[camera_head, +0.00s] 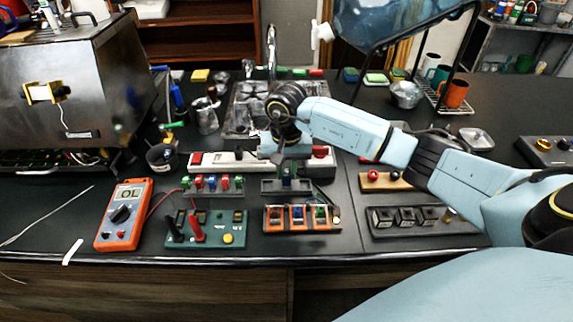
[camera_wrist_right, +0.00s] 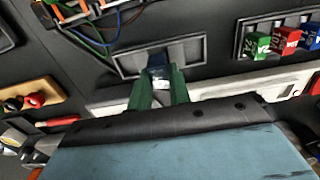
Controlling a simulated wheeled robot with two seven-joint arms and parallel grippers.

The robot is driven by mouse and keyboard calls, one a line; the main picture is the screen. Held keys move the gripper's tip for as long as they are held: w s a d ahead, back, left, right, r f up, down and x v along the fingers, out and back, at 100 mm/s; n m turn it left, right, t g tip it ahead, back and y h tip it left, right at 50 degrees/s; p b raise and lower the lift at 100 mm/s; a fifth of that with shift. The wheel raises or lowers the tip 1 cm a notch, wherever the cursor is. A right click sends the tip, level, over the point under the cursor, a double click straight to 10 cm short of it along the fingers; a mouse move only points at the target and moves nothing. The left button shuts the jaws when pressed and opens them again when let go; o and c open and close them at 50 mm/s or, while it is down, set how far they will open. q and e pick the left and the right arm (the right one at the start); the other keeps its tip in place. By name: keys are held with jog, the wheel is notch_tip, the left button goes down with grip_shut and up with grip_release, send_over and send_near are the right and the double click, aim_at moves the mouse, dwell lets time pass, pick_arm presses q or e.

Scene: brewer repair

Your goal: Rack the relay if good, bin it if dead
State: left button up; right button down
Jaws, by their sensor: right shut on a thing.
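My right gripper (camera_head: 289,176) points down over a small grey tray (camera_head: 268,187) in the middle of the bench. In the right wrist view its green fingers (camera_wrist_right: 158,88) are shut on a dark blue relay (camera_wrist_right: 158,62) with a pale label. The relay is at the tray (camera_wrist_right: 128,64); whether it touches the tray floor I cannot tell. The orange multimeter (camera_head: 123,214) reads OL. The green test board (camera_head: 207,242) bears a black and a red probe and a yellow button. My left gripper is not in view.
An orange-edged block (camera_head: 302,228) with coloured parts sits in front of the tray. A white power strip (camera_head: 245,159) lies behind it. A tray of black blocks (camera_head: 425,227) and a wooden block with knobs (camera_head: 383,180) stand right. A dark pot (camera_head: 162,158) stands left.

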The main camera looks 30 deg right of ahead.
jog(key=shift+f+b, duration=0.85)
jog(key=shift+b, duration=0.75)
dwell(2.5)
jog(key=c, duration=1.2)
grip_release()
jog(key=shift+c, duration=0.2)
notch_tip(320, 180, up, 14)
jog(key=shift+f, duration=0.25)
